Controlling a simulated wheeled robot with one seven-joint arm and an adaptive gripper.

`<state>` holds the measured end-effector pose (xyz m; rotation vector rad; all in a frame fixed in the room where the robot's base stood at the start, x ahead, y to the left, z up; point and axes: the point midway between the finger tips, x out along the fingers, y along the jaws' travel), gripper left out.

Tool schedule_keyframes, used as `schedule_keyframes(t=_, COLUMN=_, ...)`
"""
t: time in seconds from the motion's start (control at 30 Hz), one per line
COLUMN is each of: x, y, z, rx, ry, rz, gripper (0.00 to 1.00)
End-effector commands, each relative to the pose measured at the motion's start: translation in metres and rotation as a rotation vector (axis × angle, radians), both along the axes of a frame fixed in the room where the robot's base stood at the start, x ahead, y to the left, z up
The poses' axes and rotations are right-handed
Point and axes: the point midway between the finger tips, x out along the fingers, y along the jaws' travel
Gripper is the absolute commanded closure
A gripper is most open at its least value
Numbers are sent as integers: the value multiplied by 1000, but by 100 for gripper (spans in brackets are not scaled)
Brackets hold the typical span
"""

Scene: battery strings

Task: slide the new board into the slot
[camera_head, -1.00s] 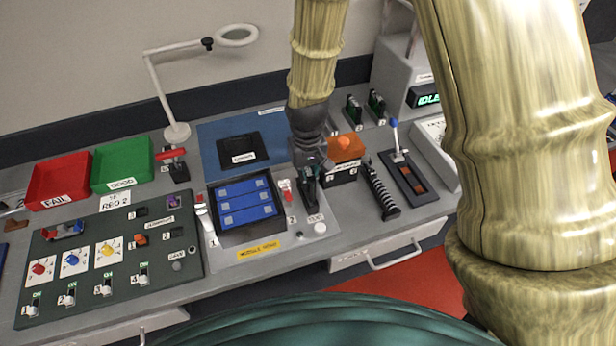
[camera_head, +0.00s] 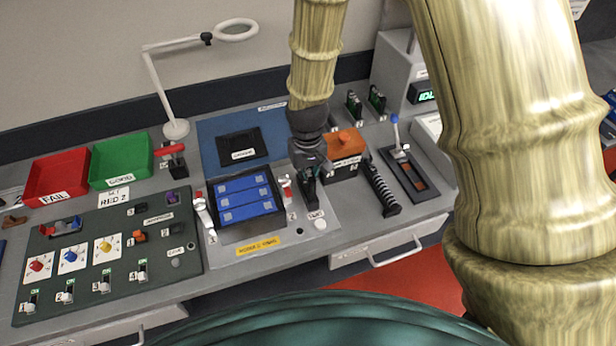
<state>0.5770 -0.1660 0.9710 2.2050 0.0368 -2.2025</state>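Two upright green boards stand in dark holders at the back right of the bench, the left one (camera_head: 353,103) and the right one (camera_head: 376,99). Which of them is the new board, and where its slot is, I cannot tell. My gripper (camera_head: 313,196) points down just right of the blue-celled module tray (camera_head: 222,233), close to the tray's right red-tipped lever (camera_head: 286,187). Its fingers are dark and small here. I cannot tell whether they are apart, and no board shows in them.
An orange-topped box (camera_head: 345,142) stands close right of my gripper, with a black ribbed handle (camera_head: 382,188) and a blue-knobbed lever (camera_head: 397,135) beyond. A blue mat (camera_head: 212,134) with a black pad (camera_head: 242,147) lies behind the tray. A switch panel (camera_head: 150,265) is at left.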

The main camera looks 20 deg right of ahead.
Motion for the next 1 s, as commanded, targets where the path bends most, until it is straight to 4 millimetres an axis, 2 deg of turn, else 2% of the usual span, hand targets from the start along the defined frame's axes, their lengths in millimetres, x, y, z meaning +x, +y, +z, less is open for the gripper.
schedule_keyframes(t=0.73, x=0, y=0, z=-15, rx=0, ry=1, rz=0, gripper=100)
schedule_keyframes(t=0.8, x=0, y=0, z=-14, rx=0, ry=0, rz=0, gripper=84)
schedule_keyframes(t=0.87, x=0, y=0, z=-14, rx=0, ry=0, rz=0, gripper=73)
schedule_keyframes(t=0.9, x=0, y=0, z=-14, rx=0, ry=1, rz=0, gripper=70)
schedule_keyframes(t=1.0, x=0, y=0, z=-14, rx=0, ry=1, rz=0, gripper=70)
